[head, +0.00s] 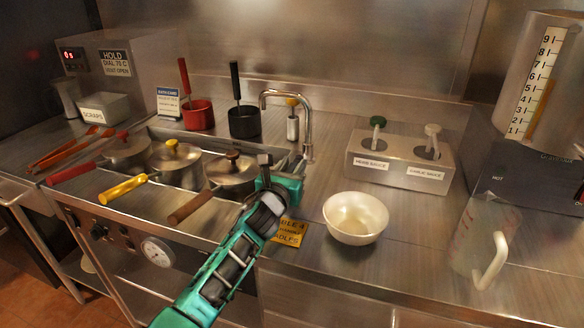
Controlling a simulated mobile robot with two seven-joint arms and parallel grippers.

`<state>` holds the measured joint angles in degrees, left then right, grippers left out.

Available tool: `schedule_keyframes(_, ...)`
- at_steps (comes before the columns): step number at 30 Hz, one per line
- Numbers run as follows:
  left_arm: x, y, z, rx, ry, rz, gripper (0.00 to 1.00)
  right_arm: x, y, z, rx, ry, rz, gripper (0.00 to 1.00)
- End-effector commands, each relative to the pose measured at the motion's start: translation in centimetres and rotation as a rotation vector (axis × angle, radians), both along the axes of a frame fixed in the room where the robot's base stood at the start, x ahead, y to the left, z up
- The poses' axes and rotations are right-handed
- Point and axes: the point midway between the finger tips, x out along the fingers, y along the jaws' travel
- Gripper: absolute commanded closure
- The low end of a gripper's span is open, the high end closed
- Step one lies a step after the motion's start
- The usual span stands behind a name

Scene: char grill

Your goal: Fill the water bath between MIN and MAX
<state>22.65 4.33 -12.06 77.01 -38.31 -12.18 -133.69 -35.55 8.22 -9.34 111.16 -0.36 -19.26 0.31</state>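The water bath is a steel basin (151,139) sunk in the counter. Three lidded pots sit in it, with red (124,148), yellow (174,158) and brown (231,170) handles. A curved steel tap (286,94) stands at its back right corner. I see no water level or MIN and MAX marks. My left gripper (281,164) reaches over the basin's right end, just below the tap spout. Its fingertips are small among the metal parts there, so its opening is unclear. A clear jug (476,238) with a white handle stands at the right.
A white bowl (355,218) stands on the counter right of my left arm. A two-pump sauce holder (400,161) is behind it. A tall graduated container (541,75) stands back right. Red (198,115) and black (244,122) ladle cups sit behind the basin. Counter around the bowl is clear.

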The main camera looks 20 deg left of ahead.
Motion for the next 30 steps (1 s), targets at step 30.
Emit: schedule_keyframes(30,0.1,-1.0,-0.8,-0.002,0.001,0.148,1.0,-0.2,0.0,-4.0,0.001,0.004,0.0,0.57)
